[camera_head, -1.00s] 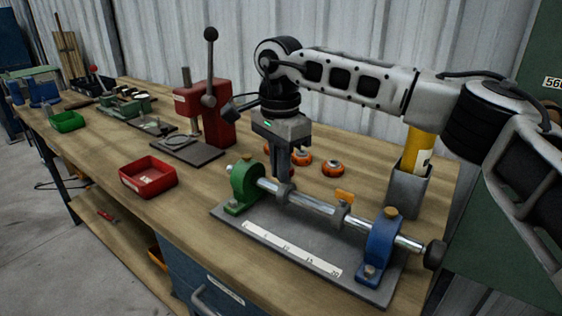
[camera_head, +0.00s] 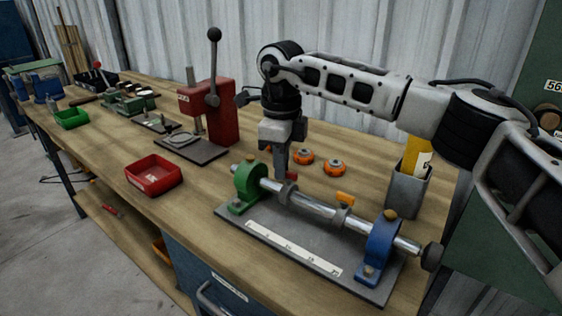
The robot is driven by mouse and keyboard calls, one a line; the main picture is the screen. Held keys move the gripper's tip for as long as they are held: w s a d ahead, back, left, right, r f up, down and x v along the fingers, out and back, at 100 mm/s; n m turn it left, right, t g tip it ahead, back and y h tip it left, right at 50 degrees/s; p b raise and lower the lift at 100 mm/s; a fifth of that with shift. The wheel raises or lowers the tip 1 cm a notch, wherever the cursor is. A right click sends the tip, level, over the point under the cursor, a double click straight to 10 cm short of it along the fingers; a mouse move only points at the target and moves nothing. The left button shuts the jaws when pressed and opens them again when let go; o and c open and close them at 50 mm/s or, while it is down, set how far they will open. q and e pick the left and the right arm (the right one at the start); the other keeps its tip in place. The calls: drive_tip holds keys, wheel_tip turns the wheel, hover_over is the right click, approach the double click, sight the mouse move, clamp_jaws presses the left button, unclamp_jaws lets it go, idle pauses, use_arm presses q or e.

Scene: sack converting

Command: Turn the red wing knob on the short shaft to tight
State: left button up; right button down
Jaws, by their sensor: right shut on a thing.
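The short shaft (camera_head: 313,206) runs through a green bracket (camera_head: 248,181) and a blue bracket (camera_head: 380,245) on a grey base plate (camera_head: 262,222). My right gripper (camera_head: 282,177) points down at the collar near the green bracket. It is shut on the red wing knob (camera_head: 292,176), of which only a small red part shows beside the fingers. The rest of the knob is hidden by the fingers, so its angle cannot be told. My left gripper is not in view.
Orange round parts (camera_head: 334,166) lie on the bench behind the shaft. A grey holder (camera_head: 407,190) with a yellow item stands at the right. A red tray (camera_head: 154,175) and a red lever press (camera_head: 212,112) are at the left. Bench top is clear between tray and fixture.

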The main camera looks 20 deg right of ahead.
drive_tip(key=shift+w+d+r+m, duration=0.1)
drive_tip(key=shift+m, duration=0.85)
drive_tip(key=shift+w+d+m, duration=0.1)
drive_tip(key=shift+m, duration=0.85)
drive_tip(key=c, duration=1.5)
unclamp_jaws()
drive_tip(key=shift+c, duration=0.2)
wheel_tip(320, 180, up, 16)
drive_tip(key=shift+p, duration=0.4)
